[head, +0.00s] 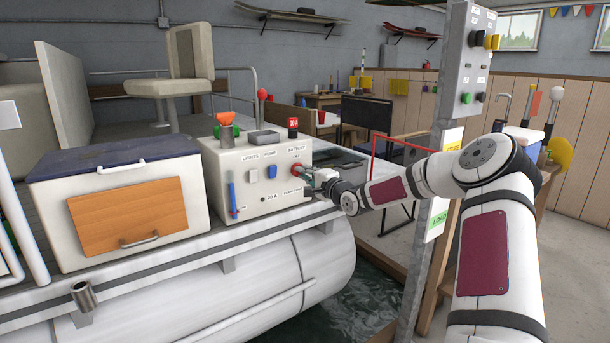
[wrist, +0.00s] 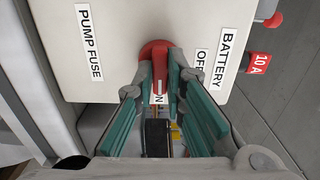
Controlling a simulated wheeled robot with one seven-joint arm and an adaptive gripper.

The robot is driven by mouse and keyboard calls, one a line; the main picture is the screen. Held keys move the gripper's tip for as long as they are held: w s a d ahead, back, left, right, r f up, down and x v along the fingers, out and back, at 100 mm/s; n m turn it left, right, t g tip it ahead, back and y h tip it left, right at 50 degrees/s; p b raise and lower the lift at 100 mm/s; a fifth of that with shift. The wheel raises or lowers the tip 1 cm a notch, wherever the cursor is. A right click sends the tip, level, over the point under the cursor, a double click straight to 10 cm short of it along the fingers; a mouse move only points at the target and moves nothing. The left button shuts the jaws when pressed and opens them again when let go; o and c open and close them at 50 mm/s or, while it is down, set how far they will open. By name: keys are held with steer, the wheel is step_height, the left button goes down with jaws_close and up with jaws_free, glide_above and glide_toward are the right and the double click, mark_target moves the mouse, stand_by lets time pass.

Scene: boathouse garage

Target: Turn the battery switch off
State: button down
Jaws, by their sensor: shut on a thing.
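The battery switch (wrist: 154,48) is a red rotary knob with a long handle on the white console (head: 245,205). It also shows in the head view (head: 297,168), partly behind my gripper. In the wrist view the BATTERY label (wrist: 228,55) and the OFF label (wrist: 201,66) are right of the knob. The handle points down in the picture, at a partly covered ON label (wrist: 159,98). My gripper (wrist: 162,75) is shut on the handle, one teal-padded finger on each side.
The console also has a blue rocker (head: 272,172), a blue lever (head: 232,200) and a red 10 A piece (head: 292,123) on top. A cooler with an orange door (head: 128,215) stands left. A grey post with a control box (head: 466,60) rises right of the console, near my arm.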

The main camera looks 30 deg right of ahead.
steer(key=shift+n+b, duration=1.5)
steer(key=shift+n, duration=7.3)
steer(key=c, duration=1.6)
jaws_free()
steer(key=shift+c, duration=0.2)
steer(key=s, duration=1.2)
steer(key=shift+d, duration=0.2)
